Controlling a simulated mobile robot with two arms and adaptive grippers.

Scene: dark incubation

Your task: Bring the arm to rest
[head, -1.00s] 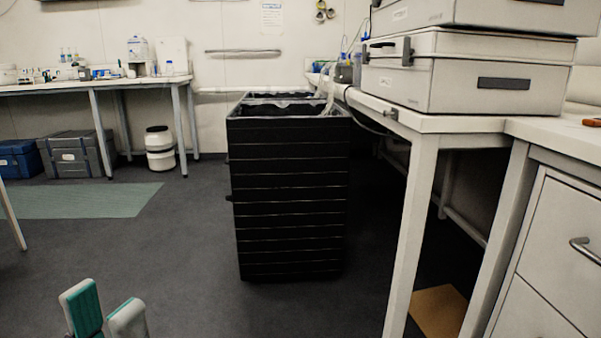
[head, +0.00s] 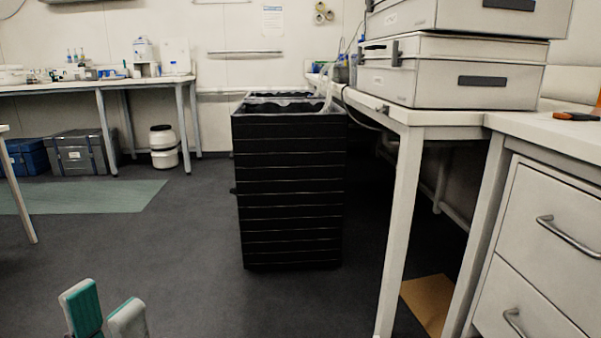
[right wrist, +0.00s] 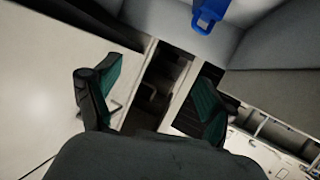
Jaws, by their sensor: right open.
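My left gripper (head: 105,308) shows at the bottom left of the head view, with pale fingers and teal pads. Its fingertips stand apart with a gap between them, and nothing is seen in it. My right gripper (right wrist: 153,95) shows in the right wrist view with its two dark, green-padded fingers wide apart and nothing between them. The right gripper is not seen in the head view. Most of both arms is hidden.
A tall black ribbed bin (head: 290,190) stands mid-floor. A white bench (head: 425,117) with stacked grey cases (head: 430,85) and a drawer cabinet (head: 540,240) line the right. A lab bench (head: 60,88) stands back left. The grey floor (head: 190,240) in front is open.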

